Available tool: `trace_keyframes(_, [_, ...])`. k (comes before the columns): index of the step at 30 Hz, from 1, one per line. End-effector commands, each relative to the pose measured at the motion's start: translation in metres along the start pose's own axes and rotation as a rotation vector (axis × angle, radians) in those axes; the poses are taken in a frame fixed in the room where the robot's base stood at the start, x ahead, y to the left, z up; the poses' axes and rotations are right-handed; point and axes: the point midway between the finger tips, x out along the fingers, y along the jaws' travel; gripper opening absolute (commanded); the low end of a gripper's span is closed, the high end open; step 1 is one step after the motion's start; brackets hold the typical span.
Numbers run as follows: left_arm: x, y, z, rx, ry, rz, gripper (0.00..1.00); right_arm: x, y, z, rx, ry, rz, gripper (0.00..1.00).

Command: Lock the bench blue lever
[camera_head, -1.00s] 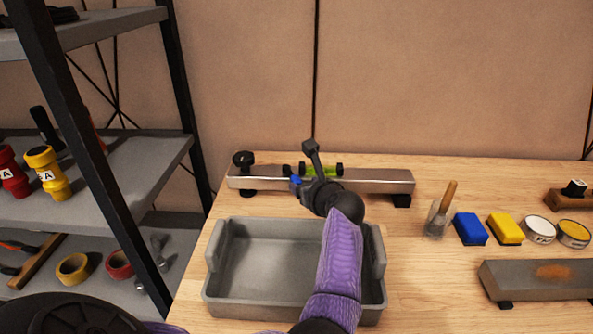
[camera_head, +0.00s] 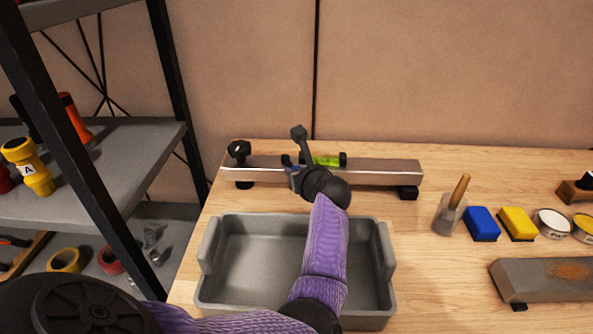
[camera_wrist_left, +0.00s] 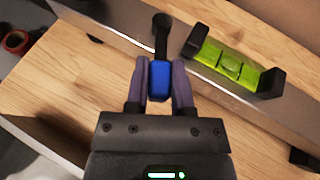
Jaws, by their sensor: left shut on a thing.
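The blue lever (camera_wrist_left: 160,78) sits between the two fingers of my left gripper (camera_wrist_left: 158,82) in the left wrist view. The gripper is shut on its blue grip, and a dark arm runs from the grip towards the metal rail (camera_wrist_left: 124,38). In the head view my left gripper (camera_head: 297,178) is at the front of the rail (camera_head: 385,172) on the bench, and little of the lever shows there. A black-ended piece (camera_head: 299,133) rises behind the gripper. My right gripper is not in view.
A green spirit level (camera_head: 326,160) is on the rail, close right of the gripper. A black knob (camera_head: 239,149) is at the rail's left end. A grey tray (camera_head: 220,290) lies under my forearm. Blue and yellow blocks (camera_head: 481,223) are to the right. A shelf (camera_head: 140,165) stands left.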

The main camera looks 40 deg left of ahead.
Motion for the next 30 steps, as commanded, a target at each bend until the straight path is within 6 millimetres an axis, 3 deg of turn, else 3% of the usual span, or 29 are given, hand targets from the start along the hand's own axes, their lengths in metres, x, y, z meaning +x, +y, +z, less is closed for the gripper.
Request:
trace_keyframes(11, [-0.0001, -0.0002, 0.0000, 0.000, 0.000, 0.000, 0.00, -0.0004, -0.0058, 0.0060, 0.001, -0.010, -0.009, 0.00])
trace_keyframes(30, [-0.0002, -0.0002, -0.0001, 0.000, 0.000, 0.000, 0.00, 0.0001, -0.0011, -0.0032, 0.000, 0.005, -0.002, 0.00])
